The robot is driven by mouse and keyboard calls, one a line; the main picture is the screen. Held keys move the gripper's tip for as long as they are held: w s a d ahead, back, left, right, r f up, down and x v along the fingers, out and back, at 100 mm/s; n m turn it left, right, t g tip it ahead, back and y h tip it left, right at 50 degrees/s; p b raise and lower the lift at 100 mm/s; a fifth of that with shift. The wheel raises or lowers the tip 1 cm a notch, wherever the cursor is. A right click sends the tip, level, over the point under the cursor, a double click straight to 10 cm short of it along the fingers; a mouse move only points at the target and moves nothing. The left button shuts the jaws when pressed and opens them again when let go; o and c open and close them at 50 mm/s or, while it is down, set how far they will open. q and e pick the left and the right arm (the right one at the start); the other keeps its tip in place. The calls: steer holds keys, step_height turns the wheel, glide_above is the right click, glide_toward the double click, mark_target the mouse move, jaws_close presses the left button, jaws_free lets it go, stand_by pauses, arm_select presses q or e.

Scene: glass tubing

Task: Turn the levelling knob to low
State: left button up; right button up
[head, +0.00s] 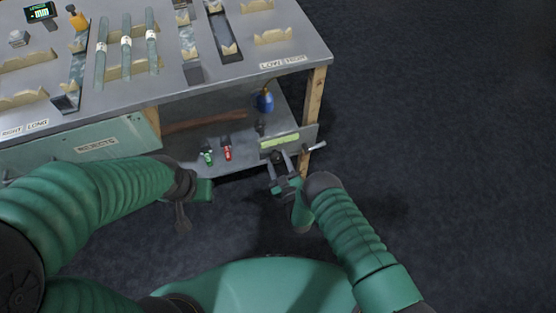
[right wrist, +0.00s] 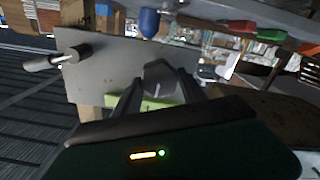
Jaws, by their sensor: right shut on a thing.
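The dark levelling knob (head: 277,156) is on a grey panel (head: 307,135) under the right end of the workbench. My right gripper (head: 279,164) reaches up to the panel and is shut on this knob. In the right wrist view, the knob (right wrist: 160,80) sits between the two dark fingers. A yellow-green strip (head: 281,142) runs across the panel just above the knob; the fingers partly hide it in the wrist view. I cannot read any low mark by the knob. My left gripper (head: 182,217) hangs in front of the bench, away from the panel; its jaws are too dark to judge.
A crank handle (head: 315,147) sticks out at the panel's right side. A blue bottle (head: 265,101), a red item (head: 227,149) and a green item (head: 207,157) are on the lower shelf. The bench top (head: 225,85) holds glass tubes (head: 126,45) and wooden rests. Floor to the right is clear.

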steer(key=shift+s+f+n, duration=0.25)
steer(key=shift+f+n, duration=0.05)
steer(key=shift+f, duration=0.15)
steer(key=o, duration=1.2)
steer(key=shift+w, duration=0.1)
steer(key=shift+o, duration=0.8)
steer(key=shift+w+r, duration=0.1)
steer(key=shift+r, duration=0.1)
steer(key=shift+f, duration=0.1)
